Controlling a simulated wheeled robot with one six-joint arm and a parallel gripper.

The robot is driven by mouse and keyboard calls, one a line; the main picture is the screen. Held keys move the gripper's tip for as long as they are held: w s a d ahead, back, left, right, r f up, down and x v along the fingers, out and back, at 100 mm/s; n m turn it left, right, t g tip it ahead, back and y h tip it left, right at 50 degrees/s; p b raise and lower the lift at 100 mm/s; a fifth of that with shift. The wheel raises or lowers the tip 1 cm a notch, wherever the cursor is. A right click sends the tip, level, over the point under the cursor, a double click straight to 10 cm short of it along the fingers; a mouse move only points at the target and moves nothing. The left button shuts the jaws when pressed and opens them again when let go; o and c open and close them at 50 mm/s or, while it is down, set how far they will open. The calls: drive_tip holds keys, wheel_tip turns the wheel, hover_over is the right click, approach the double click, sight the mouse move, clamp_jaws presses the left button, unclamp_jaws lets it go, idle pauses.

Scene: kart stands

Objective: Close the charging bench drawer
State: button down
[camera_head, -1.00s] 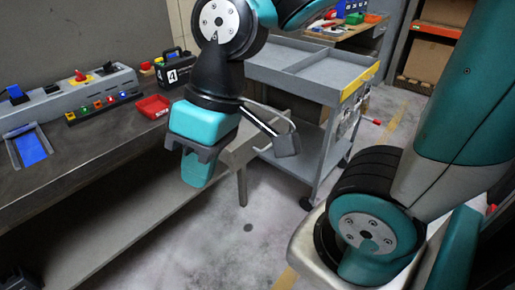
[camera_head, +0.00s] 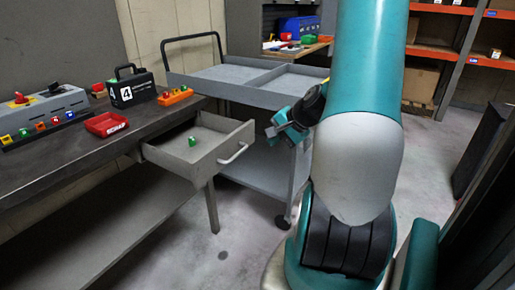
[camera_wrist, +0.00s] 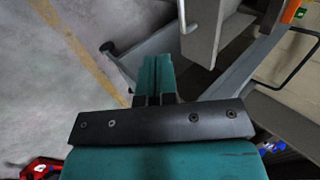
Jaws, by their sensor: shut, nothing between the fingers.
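The charging bench drawer (camera_head: 178,158) is grey and stands pulled out from under the bench top in the head view. Its front carries a pale bar handle (camera_head: 233,154). A small green item (camera_head: 192,141) sits inside it. My gripper (camera_head: 277,129) is to the right of the drawer front, apart from the handle in the picture. In the wrist view my gripper's teal fingers (camera_wrist: 157,70) are together and hold nothing. A grey panel (camera_wrist: 205,30) just beyond the fingertips looks like the drawer front; I cannot tell whether they touch.
The bench top (camera_head: 60,160) holds a red tray (camera_head: 106,124), a black case marked 4 (camera_head: 132,90) and an orange block (camera_head: 175,96). A grey cart (camera_head: 245,85) stands close behind the drawer and my gripper. Floor (camera_head: 235,235) in front of the drawer is clear.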

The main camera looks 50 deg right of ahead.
drive_tip(key=w+r+x, duration=0.1)
drive_tip(key=w+x, duration=0.1)
drive_tip(key=x, duration=1)
drive_tip(key=shift+a+r+b, duration=0.15)
drive_tip(key=shift+b, duration=0.25)
